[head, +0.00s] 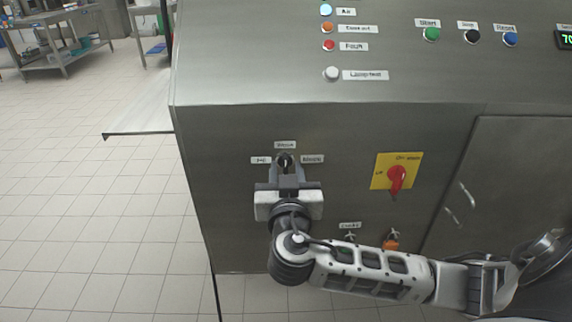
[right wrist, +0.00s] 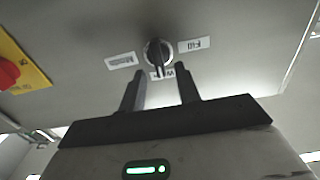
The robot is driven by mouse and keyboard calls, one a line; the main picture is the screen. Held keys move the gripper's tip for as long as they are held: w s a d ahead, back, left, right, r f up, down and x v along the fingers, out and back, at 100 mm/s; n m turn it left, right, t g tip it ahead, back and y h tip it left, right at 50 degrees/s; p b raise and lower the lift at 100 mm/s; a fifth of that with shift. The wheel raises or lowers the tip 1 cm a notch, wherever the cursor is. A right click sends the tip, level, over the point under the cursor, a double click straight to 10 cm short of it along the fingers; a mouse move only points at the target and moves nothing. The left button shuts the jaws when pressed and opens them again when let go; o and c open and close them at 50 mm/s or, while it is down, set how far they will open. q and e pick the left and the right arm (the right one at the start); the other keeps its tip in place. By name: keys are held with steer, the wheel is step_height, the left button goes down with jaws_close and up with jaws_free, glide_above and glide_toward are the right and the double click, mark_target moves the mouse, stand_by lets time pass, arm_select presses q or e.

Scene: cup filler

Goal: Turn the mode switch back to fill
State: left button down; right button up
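The mode switch (head: 284,159) is a black rotary knob on the grey front panel, with a label above it and one on each side. In the right wrist view the switch (right wrist: 158,52) appears upside down, with "Fill" to its right, "Manual" to its left and "Wash" below. Its handle looks roughly vertical, in line with the Wash label. My right gripper (head: 287,176) is at the switch, partly covering it in the head view. In the right wrist view its fingers (right wrist: 160,76) are spread apart, with visible gaps and nothing between them. My left gripper is out of view.
A yellow plate with a red rotary handle (head: 397,179) sits to the right on the same panel. Smaller controls (head: 391,241) are near my right forearm. Lamps and push buttons (head: 431,34) line the sloped upper panel. Open tiled floor (head: 90,215) lies left of the machine.

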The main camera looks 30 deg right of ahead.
steer(key=shift+w+d, duration=0.35)
steer(key=shift+w, duration=0.2)
jaws_close()
